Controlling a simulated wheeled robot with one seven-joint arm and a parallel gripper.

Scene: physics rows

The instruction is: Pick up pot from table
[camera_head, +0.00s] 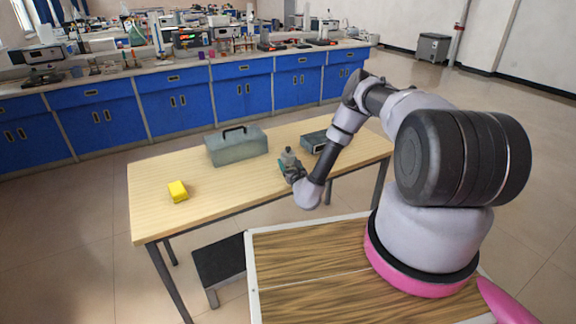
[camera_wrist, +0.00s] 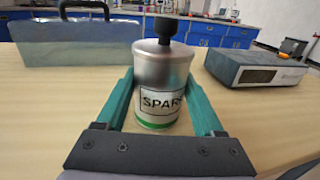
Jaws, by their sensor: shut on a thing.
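The pot is a small silver can with a black knob on top, a white label reading "SPAR" and a green band at its base. It stands upright between the green fingers of my gripper (camera_wrist: 163,105) in the wrist view, where the pot (camera_wrist: 164,72) is close and central. My gripper is shut on the pot. I cannot tell whether its base touches the table.
A grey toolbox (camera_head: 237,147) with a black handle stands behind and left of the pot. A grey box-like device (camera_head: 316,141) is to the right. The table between block and toolbox is clear.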

